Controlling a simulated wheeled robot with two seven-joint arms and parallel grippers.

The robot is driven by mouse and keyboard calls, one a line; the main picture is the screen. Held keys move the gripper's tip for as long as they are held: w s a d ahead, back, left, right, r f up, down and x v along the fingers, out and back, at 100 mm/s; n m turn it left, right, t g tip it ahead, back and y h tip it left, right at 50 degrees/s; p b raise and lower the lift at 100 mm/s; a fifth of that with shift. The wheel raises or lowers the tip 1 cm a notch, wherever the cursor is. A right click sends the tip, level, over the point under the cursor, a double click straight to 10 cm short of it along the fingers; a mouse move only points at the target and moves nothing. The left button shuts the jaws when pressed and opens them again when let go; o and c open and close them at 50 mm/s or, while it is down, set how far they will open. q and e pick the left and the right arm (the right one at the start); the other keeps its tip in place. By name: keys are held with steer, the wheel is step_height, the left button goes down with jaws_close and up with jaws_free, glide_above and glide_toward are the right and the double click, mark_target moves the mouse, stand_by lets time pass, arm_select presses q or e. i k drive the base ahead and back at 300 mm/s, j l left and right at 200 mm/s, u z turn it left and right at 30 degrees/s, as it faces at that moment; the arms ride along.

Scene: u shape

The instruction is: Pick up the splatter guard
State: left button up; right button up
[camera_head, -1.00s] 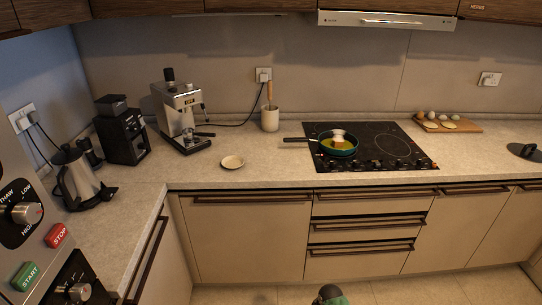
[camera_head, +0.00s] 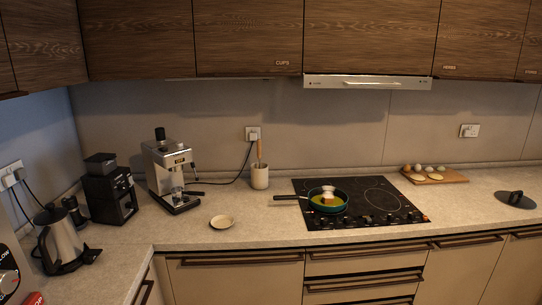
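A flat dark disc with a black knob-like handle, which looks like the splatter guard (camera_head: 515,200), lies on the counter at the far right. It is to the right of the cooktop and close to the picture's edge. A frying pan (camera_head: 325,201) with a dark handle pointing left sits on the left part of the black cooktop (camera_head: 385,212). Neither of my grippers is in view.
A wooden board (camera_head: 448,177) with several eggs lies behind the guard, to its left. A utensil holder (camera_head: 259,176), a small plate (camera_head: 222,222), an espresso machine (camera_head: 172,175), a grinder (camera_head: 108,192) and a kettle (camera_head: 60,241) stand further left. Counter around the guard is clear.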

mark_target(514, 199)
steer(key=z, duration=1.6)
